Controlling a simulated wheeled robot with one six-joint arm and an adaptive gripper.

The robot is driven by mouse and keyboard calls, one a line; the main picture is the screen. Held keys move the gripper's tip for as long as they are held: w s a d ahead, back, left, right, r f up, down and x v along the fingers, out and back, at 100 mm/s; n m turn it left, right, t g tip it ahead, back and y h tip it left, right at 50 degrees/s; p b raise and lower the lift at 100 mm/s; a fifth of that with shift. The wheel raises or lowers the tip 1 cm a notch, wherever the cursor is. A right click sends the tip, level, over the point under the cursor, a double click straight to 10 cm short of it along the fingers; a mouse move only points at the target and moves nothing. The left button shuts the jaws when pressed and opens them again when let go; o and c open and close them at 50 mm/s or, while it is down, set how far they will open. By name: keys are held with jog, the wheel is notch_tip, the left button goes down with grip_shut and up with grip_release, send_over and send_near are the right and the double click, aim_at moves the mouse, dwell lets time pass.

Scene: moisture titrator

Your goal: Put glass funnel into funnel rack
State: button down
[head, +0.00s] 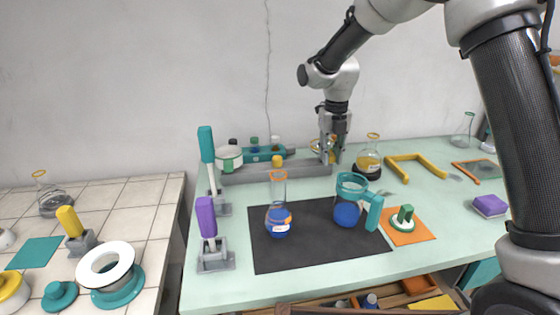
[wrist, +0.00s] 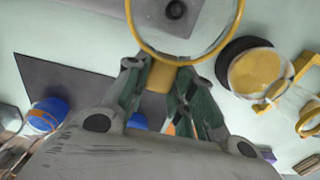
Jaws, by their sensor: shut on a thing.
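My gripper (head: 334,158) is shut on the yellow tab of the glass funnel. The funnel (head: 316,146) is clear with a yellow rim, and its wide mouth (wrist: 138,30) fills the top middle of the wrist view. Through the glass I see a grey plate with a dark round spot, which looks like the funnel rack (wrist: 108,4). In the head view a long grey bar (head: 285,171), apparently this rack, runs along the back of the green table, beside my gripper. The funnel's stem is hidden, so I cannot tell whether it is in an opening.
A flask with yellow liquid (head: 368,160) stands on a black base close to the right of my gripper. A yellow frame (head: 417,158) lies beyond it. A blue-filled flask (head: 278,220) and a teal-rimmed jug (head: 352,190) stand in front on a dark mat (head: 300,255).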

jog(key=shift+f, duration=0.25)
jog(key=c, duration=1.1)
grip_release()
jog(key=shift+r, duration=0.15)
jog(key=shift+r, duration=3.85)
